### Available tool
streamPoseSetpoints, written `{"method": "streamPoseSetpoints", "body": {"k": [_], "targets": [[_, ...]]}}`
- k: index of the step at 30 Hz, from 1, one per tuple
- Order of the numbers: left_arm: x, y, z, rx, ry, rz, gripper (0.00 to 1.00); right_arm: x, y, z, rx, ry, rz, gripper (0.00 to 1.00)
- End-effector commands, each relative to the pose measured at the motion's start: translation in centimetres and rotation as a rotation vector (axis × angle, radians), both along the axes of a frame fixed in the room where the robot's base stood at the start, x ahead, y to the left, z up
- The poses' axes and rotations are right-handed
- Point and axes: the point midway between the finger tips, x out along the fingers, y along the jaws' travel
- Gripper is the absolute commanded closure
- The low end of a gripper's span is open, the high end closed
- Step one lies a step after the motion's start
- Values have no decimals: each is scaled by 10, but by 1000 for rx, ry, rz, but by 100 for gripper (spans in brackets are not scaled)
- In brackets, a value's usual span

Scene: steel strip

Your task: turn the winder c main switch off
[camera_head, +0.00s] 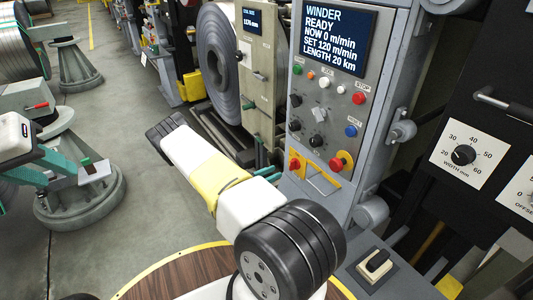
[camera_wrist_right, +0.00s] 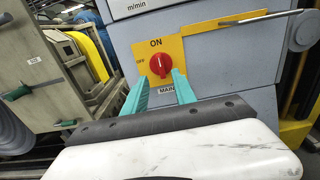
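The main switch is a red rotary knob (camera_wrist_right: 160,65) on a yellow plate marked ON at the top and OFF at the left. Its white mark looks upright, toward ON. In the head view a red knob (camera_head: 295,163) sits low on the left of the winder panel. My right gripper (camera_wrist_right: 160,88) has its two teal fingers apart, just short of the knob, with nothing between them. It also shows in the head view (camera_head: 268,173), left of the panel. My left gripper (camera_head: 62,172) is at the far left, its teal fingers apart and away from the panel.
The winder screen (camera_head: 333,40) reads READY, NOW 0 m/min. A red button on yellow (camera_head: 340,162) sits right of the main switch, with a metal handle (camera_head: 322,183) between them. A strip coil (camera_head: 217,65) stands behind. A width dial (camera_head: 464,155) is at right.

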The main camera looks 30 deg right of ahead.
Motion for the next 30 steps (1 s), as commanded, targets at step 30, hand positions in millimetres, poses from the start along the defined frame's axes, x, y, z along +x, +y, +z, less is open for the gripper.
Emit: {"method": "streamPoseSetpoints", "body": {"k": [30], "targets": [[0, 0, 0, 0, 0, 0, 64, 6, -75, 0, 0, 0, -2, 97]]}}
